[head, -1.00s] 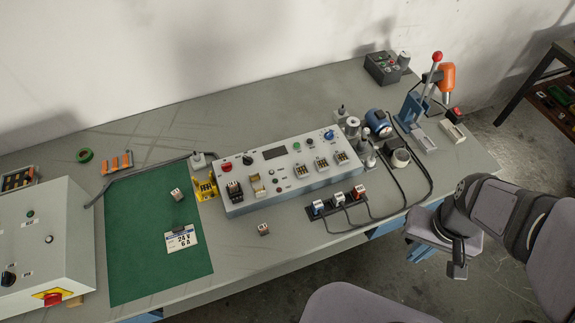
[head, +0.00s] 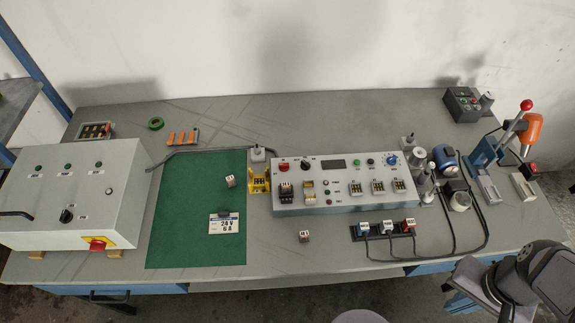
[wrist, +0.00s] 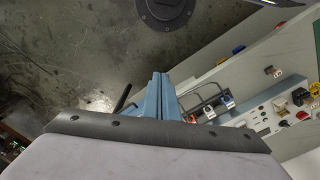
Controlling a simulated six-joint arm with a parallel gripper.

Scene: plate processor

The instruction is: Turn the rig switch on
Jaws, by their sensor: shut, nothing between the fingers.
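The rig console (head: 345,198) is a light grey panel at the bench's middle, with a red button, a black knob (head: 306,163), a blue knob (head: 391,160) and small sockets. A grey control box (head: 70,200) at the left carries a black rotary switch (head: 67,215) and a red switch on a yellow plate (head: 97,244). I cannot read which is the rig switch. My gripper (wrist: 160,78) shows blue fingers shut and empty in the wrist view. In the head view it is at the lower right, off the bench's front edge, away from both panels.
Another block (head: 305,236) lies before the console. Plugs with cables (head: 388,229), a blue motor-like part (head: 444,157) and a red-knobbed lever press (head: 505,135) crowd the right. The back strip is mostly clear.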

